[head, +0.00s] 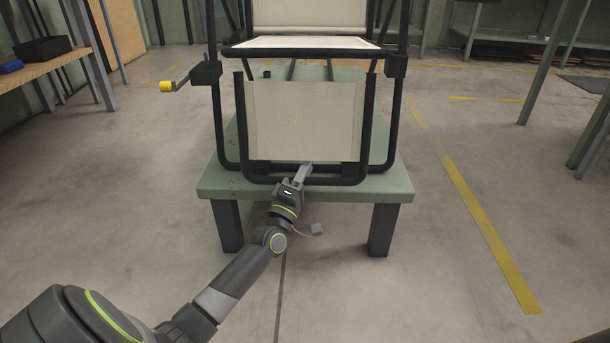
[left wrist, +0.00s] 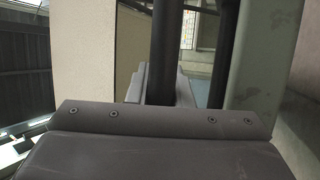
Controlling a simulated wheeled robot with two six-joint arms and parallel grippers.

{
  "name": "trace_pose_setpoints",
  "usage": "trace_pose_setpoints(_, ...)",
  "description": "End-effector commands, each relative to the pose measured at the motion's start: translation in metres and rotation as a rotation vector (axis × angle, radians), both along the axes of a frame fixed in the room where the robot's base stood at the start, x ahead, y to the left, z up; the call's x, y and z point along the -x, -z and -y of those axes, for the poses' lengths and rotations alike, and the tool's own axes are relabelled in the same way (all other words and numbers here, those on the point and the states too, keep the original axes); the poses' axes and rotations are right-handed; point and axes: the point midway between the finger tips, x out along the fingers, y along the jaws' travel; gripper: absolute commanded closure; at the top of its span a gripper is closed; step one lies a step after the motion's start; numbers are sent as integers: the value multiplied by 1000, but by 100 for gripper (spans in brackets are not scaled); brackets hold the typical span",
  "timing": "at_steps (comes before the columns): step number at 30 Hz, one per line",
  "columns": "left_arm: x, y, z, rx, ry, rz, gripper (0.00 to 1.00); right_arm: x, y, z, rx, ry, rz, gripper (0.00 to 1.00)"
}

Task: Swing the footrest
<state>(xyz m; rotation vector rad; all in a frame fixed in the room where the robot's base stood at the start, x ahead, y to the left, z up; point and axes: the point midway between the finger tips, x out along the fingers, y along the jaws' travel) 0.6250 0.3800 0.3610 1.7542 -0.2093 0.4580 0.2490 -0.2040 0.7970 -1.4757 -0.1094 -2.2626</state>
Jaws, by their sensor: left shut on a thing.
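The footrest (head: 303,121) is a pale fabric panel in a black tube frame, hanging steeply down at the front of the lounger. My left gripper (head: 301,173) is shut on the frame's bottom bar, a little right of its middle. In the left wrist view the black bar (left wrist: 164,55) runs into my left gripper (left wrist: 160,90), beside the pale fabric (left wrist: 90,55). The lounger's seat (head: 305,43) is above and behind the footrest. The fingertips are partly hidden by the bar and the gripper body. My right gripper is not in view.
The lounger stands on a low green table (head: 385,184). A lever with a yellow knob (head: 166,86) sticks out at the lounger's left side. A wooden bench (head: 50,65) stands at far left and green posts at right. The floor in front is clear.

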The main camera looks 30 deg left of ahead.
Motion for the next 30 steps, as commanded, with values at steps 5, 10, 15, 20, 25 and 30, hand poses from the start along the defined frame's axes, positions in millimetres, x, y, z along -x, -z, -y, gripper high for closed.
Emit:
trace_pose_setpoints(5, 0, -6, 0, -8, -1, 21, 100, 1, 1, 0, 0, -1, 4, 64)
trace_pose_setpoints(10, 0, -7, 0, -8, -1, 24, 100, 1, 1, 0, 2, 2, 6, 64)
trace_pose_setpoints(15, 0, -7, 0, -8, -1, 25, 100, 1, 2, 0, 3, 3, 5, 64)
trace_pose_setpoints(20, 0, -7, 0, -8, -1, 23, 71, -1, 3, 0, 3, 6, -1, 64)
trace_pose_setpoints(25, 0, -5, 0, -7, 0, 19, 59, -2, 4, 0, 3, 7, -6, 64)
trace_pose_setpoints(30, 0, -3, 0, -6, -1, 16, 59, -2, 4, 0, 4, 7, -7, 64)
